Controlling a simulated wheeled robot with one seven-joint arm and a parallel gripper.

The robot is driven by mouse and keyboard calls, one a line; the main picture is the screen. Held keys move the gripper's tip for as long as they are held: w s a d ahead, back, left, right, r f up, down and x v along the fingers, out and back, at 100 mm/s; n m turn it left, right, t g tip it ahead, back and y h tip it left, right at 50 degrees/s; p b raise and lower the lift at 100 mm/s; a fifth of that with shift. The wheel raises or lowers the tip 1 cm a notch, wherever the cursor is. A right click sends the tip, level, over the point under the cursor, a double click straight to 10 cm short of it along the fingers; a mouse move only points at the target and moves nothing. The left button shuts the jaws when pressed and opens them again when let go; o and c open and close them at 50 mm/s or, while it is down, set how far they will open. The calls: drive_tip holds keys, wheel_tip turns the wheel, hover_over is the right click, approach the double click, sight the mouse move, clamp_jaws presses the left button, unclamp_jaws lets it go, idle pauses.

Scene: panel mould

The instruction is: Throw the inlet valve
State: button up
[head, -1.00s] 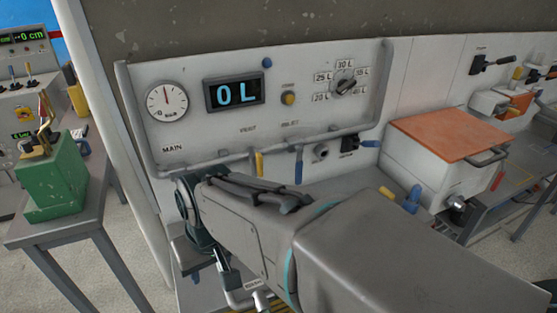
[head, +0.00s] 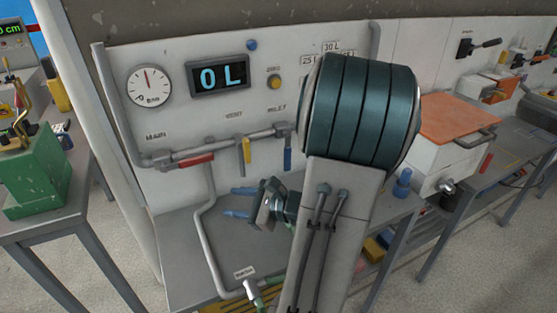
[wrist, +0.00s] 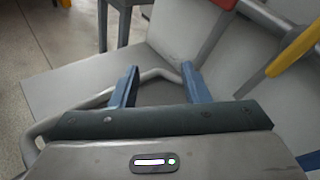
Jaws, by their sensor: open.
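The blue lever (head: 287,159) under the label that seems to read INLET hangs straight down from the panel pipe in the head view. A blue piece at the lower right edge of the wrist view (wrist: 308,160) may be the same lever. My gripper (head: 240,202) is open and empty, its blue fingers pointing left, below and left of that lever and apart from it. In the wrist view my gripper (wrist: 158,68) has nothing between its fingers. My arm hides part of the panel right of the lever.
A yellow lever (head: 246,150) hangs down under VENT. A red lever (head: 195,160) lies along the pipe near MAIN. The display (head: 219,75) reads 0 L. A bent grey pipe (head: 203,235) runs down below my gripper's left. A grey bench surface (head: 180,255) lies beneath.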

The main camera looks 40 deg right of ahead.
drive_tip(key=s+d+f+m+t+h, duration=0.1)
drive_tip(key=s+d+m+t+h, duration=0.15)
drive_tip(key=d+m+h, duration=0.5)
drive_tip(key=m+h, duration=0.5)
approach(289, 162)
drive_tip(key=shift+t+y, duration=0.25)
drive_tip(key=shift+t, duration=0.2)
drive_tip(key=x, duration=1)
drive_tip(key=shift+w+d+f, duration=0.15)
drive_tip(key=shift+w+d, duration=0.1)
drive_tip(key=shift+w, duration=0.05)
drive_tip(key=shift+a, duration=0.1)
clamp_jaws()
